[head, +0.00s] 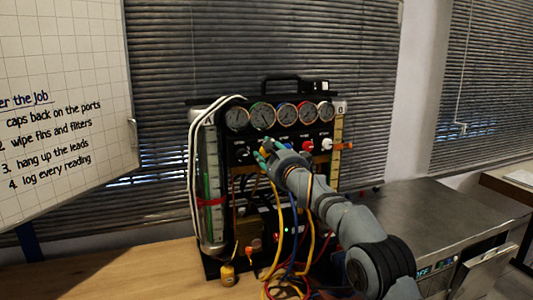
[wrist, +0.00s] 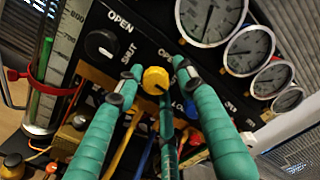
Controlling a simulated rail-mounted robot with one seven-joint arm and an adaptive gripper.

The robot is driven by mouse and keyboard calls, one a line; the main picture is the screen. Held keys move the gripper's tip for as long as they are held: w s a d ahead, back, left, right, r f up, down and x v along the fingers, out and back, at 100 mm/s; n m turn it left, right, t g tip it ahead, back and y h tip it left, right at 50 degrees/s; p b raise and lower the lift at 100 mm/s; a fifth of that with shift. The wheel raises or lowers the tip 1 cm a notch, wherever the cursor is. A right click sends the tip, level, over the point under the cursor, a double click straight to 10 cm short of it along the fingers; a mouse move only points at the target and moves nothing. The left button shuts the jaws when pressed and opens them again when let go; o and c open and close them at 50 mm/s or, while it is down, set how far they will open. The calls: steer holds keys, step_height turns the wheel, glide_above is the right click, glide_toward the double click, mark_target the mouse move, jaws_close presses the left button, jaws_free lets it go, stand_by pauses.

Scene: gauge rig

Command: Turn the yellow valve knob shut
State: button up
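The yellow valve knob (wrist: 155,78) is on the black gauge panel, to the right of a black knob and below the gauges in the wrist view. Its setting is hard to read. "OPEN" is printed above it, and its lower label is partly hidden by my fingers. My gripper (wrist: 157,71) has green fingers spread either side of the knob, with a third finger below it. Small gaps show beside the knob, so the fingers look open around it. In the head view my gripper (head: 266,155) is at the panel's middle left and hides the yellow knob.
A black knob (wrist: 100,44) marked OPEN and SHUT sits close on the left. Gauges (wrist: 248,49) line the panel top. A red knob (head: 306,145) and white knob (head: 326,144) are to the right. Yellow, blue and red hoses (head: 291,235) hang below. A steel unit (head: 430,215) stands right.

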steer(key=shift+o, duration=0.7)
steer(key=shift+a+f, duration=0.1)
steer(key=shift+a, duration=0.05)
steer(key=shift+s, duration=0.1)
steer(key=v, duration=1.2)
steer(key=x, duration=1.2)
